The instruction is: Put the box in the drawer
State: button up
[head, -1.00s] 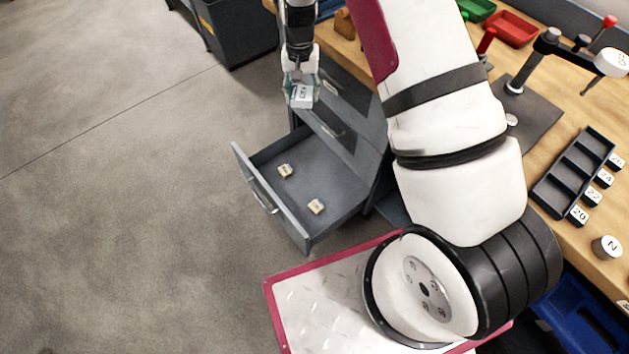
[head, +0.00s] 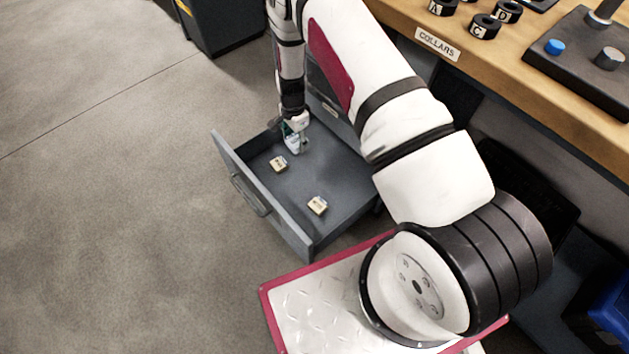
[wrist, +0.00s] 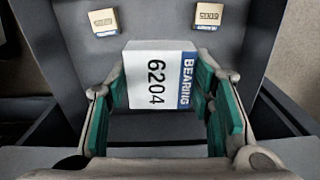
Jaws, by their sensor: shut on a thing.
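The box (wrist: 152,78) is white with a blue "BEARING" band and the number 6204, seen close up in the wrist view. My gripper (wrist: 160,108) is shut on it, with green finger pads at its two sides. In the head view the box (head: 293,143) hangs below my gripper (head: 296,128), within the outline of the open drawer (head: 335,172), near its far end. The drawer is grey with a bar handle. Whether the box touches the drawer floor cannot be told.
Two small tan boxes lie in the drawer, one near the box (head: 278,163) and one nearer my base (head: 317,205). The drawer's front wall (head: 262,196) stands up at the left. A wooden bench (head: 400,18) with collars is at upper right. Drawer floor between the small boxes is clear.

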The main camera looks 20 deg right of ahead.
aim_at(301, 184)
jog(key=f+m+b, duration=0.1)
jog(key=f+b, duration=0.2)
jog(key=f, duration=0.5)
jog(key=f+m+b, duration=0.1)
jog(key=f+b, duration=0.3)
jog(key=f, duration=0.4)
jog(key=f+m+b, duration=0.2)
jog(key=f+b, duration=0.1)
jog(key=f, duration=0.5)
jog(key=shift+s+f+b, duration=0.2)
jog(key=shift+s+b, duration=0.2)
jog(key=shift+f, duration=0.1)
jog(key=shift+f, duration=0.15)
jog(key=o, duration=1.2)
jog(key=shift+o, duration=0.3)
jog(key=shift+r, duration=0.2)
notch_tip(301, 184, up, 12)
jog(key=p, duration=0.4)
jog(key=shift+r, duration=0.15)
